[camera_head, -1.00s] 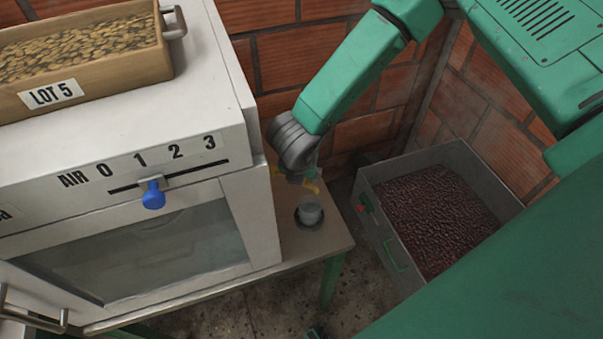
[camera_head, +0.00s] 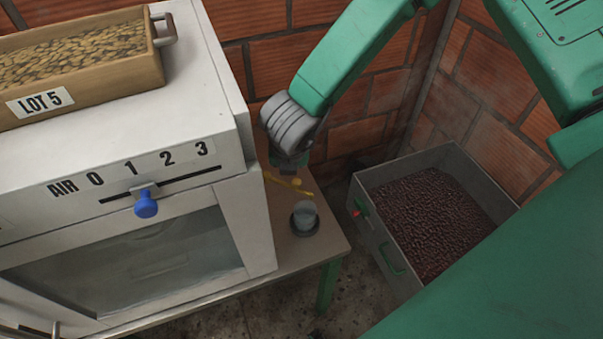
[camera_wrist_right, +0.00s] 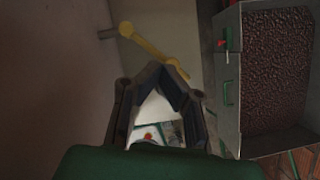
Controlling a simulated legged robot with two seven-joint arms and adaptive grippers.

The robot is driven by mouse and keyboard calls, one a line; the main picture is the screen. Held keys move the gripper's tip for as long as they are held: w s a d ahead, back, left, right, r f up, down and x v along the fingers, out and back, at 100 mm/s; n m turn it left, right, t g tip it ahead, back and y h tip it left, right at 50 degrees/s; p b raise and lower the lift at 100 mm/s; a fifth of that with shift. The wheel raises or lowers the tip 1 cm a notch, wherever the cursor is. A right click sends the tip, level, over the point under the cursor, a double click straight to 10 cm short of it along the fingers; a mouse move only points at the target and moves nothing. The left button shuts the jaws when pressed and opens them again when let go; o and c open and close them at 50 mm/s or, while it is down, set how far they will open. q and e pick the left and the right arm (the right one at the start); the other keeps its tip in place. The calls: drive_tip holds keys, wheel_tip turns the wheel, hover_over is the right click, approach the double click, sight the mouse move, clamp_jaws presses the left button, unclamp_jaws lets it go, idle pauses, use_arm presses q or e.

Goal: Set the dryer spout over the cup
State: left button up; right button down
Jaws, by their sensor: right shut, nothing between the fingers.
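The yellow spout (camera_head: 289,183) sticks out from the dryer's right side. In the head view it lies just above the cup in the picture, and I cannot tell whether its end is over the cup. The grey cup (camera_head: 304,215) stands on the small table beside the dryer. My right gripper (camera_head: 288,170) points down right at the spout, its fingers mostly hidden by the wrist. In the right wrist view, its dark fingers (camera_wrist_right: 166,70) are shut and empty, tips close to the yellow spout (camera_wrist_right: 150,47). The cup cannot be made out there. My left gripper is not in view.
The white dryer (camera_head: 240,110) stands left, with a blue-knobbed AIR slider (camera_head: 146,203) and a LOT 5 bean tray (camera_head: 85,75) on top. A grey bin of dark red cherries (camera_head: 375,240) is right of the table (camera_head: 325,245). A brick wall (camera_head: 340,95) is behind.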

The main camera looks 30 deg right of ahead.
drive_tip(key=w+d+n+t+y+b, duration=0.1)
drive_tip(key=w+n+y+b, duration=0.1)
drive_tip(key=w+n+y, duration=0.3)
drive_tip(key=s+d+r+n+g+b, duration=0.35)
drive_tip(key=s+d+n, duration=0.6)
drive_tip(key=n, duration=0.55)
drive_tip(key=w+a+f, duration=0.3)
drive_tip(key=a+f, duration=0.2)
drive_tip(key=f, duration=0.4)
drive_tip(key=shift+w+a+f+b, duration=0.3)
drive_tip(key=shift+a, duration=0.1)
drive_tip(key=shift+g, duration=0.25)
